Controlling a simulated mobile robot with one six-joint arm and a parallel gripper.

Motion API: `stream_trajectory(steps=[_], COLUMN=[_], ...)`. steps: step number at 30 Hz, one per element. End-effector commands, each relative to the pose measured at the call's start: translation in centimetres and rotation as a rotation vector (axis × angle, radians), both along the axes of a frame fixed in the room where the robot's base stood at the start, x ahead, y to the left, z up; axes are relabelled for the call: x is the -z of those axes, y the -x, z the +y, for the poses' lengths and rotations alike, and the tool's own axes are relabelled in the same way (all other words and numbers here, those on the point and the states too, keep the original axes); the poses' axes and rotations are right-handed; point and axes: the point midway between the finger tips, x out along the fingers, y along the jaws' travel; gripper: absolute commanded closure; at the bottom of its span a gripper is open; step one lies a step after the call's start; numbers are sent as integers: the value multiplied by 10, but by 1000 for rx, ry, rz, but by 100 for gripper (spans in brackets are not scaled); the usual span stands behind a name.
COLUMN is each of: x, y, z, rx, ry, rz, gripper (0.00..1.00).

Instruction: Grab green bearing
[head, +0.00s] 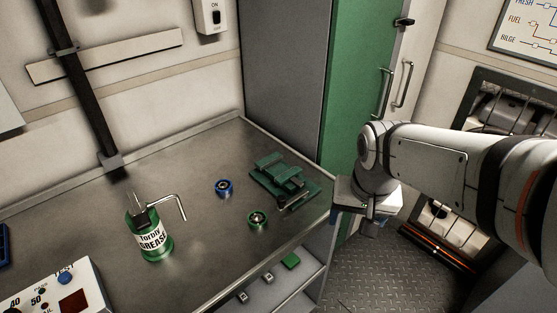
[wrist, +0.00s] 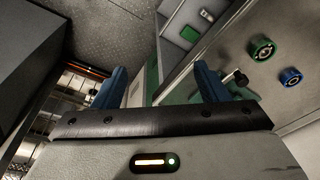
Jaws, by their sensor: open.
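The green bearing (head: 258,219) lies on the metal bench top, near its front edge. It also shows at the upper right of the wrist view (wrist: 263,49). A blue bearing (head: 224,187) lies behind it and to its left in the head view; in the wrist view it is at the right (wrist: 291,77). My gripper (head: 372,222) hangs beyond the bench's right edge, apart from both bearings; its fingers are hard to make out there. In the wrist view its two blue fingers (wrist: 160,88) are spread apart with nothing held between them.
A green vise-like fixture (head: 284,181) stands right of the bearings. A control box (head: 52,291) is at the front left. A shelf (head: 262,297) with small items is below the bench (head: 190,275). A green cabinet stands behind.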

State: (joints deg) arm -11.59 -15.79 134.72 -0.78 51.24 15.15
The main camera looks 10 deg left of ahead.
Motion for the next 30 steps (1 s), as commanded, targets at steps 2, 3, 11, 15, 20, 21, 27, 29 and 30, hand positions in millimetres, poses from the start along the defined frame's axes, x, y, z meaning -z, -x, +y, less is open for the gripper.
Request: stream_trajectory(steps=[2,3,11,15,20,21,27,29,30], x=[-3,-2,25,40,52,56,78,84,90], y=[-26,-37,-80,-85,-86,-86,-85,-85,-85], z=[34,51,165,204,223,224,223,222,222], rx=[8,21,95,123,140,141,141,141,141], ry=[-8,-11,-3,7,12,13,15,15,15], rz=[40,55,139,162,172,173,175,175,175], gripper=[28,28,28,28,28,28,28,28,28])
